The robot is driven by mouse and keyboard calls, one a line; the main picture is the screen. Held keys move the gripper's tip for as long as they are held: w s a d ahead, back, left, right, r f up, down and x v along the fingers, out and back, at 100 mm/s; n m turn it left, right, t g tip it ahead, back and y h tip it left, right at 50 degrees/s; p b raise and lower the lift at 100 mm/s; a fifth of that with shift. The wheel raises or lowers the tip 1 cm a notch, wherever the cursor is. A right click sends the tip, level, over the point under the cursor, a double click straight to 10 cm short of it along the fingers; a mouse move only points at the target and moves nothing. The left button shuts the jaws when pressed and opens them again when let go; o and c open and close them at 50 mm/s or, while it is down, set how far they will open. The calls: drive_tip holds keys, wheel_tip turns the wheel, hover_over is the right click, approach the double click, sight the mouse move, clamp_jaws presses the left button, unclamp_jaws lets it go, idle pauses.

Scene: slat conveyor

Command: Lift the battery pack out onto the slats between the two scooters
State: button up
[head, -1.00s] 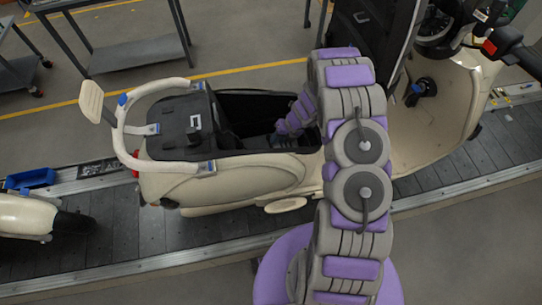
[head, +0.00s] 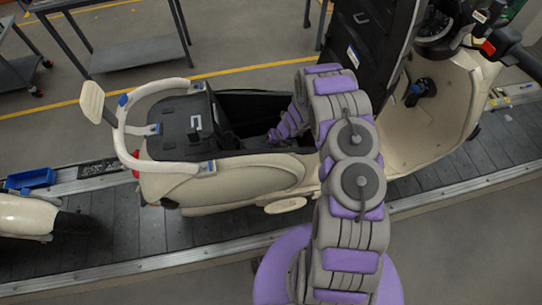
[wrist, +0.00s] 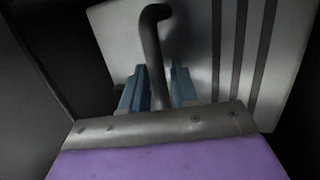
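The battery pack (wrist: 205,50) is a light grey block with dark stripes and a dark, hooked carry handle (wrist: 153,45). In the wrist view it lies below my gripper (wrist: 157,88). The blue fingers stand on either side of the handle, with a gap showing on the right side, so they look open around it. In the head view my arm reaches into the open under-seat bay of the cream scooter (head: 240,178). The bay's walls and my arm hide the pack and fingertips there. A second cream scooter (head: 22,215) shows partly at the left edge.
Dark conveyor slats (head: 115,220) lie bare between the two scooters. The raised black seat (head: 372,50) stands just right of the bay. A white grab rail (head: 122,135) curves around the scooter's rear. A blue bin (head: 30,179) sits by the conveyor's far edge.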

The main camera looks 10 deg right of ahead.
idle(0.3)
clamp_jaws()
idle(0.3)
